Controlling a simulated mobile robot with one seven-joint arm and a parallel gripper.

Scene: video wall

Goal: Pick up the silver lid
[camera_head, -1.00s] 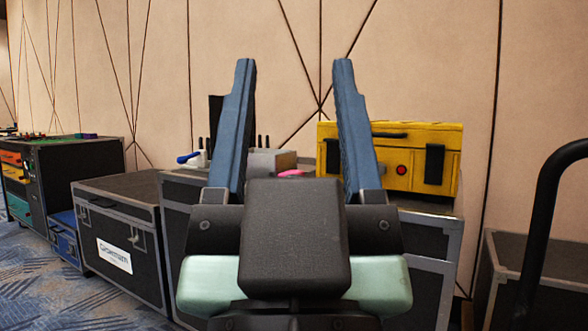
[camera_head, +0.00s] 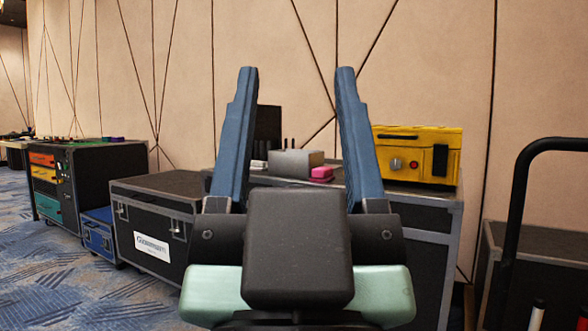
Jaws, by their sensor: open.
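I cannot make out a silver lid for certain. A silver-grey box-like object (camera_head: 292,163) stands on a black road case (camera_head: 427,198), seen between my fingers. A small pink item (camera_head: 321,173) lies at its right. My gripper (camera_head: 297,75) is open and empty, its two blue fingers pointing up and wide apart. The fingers and the dark gripper body hide much of the case top. The gripper looks well in front of the case, not touching anything.
A yellow toolbox (camera_head: 418,156) stands on the case at right. A dark upright block (camera_head: 268,124) is behind the silver-grey object. Another black case (camera_head: 160,224), a blue case (camera_head: 98,232) and a drawer cabinet (camera_head: 95,180) stand left. A black curved bar (camera_head: 515,210) rises at right. Carpet is clear at lower left.

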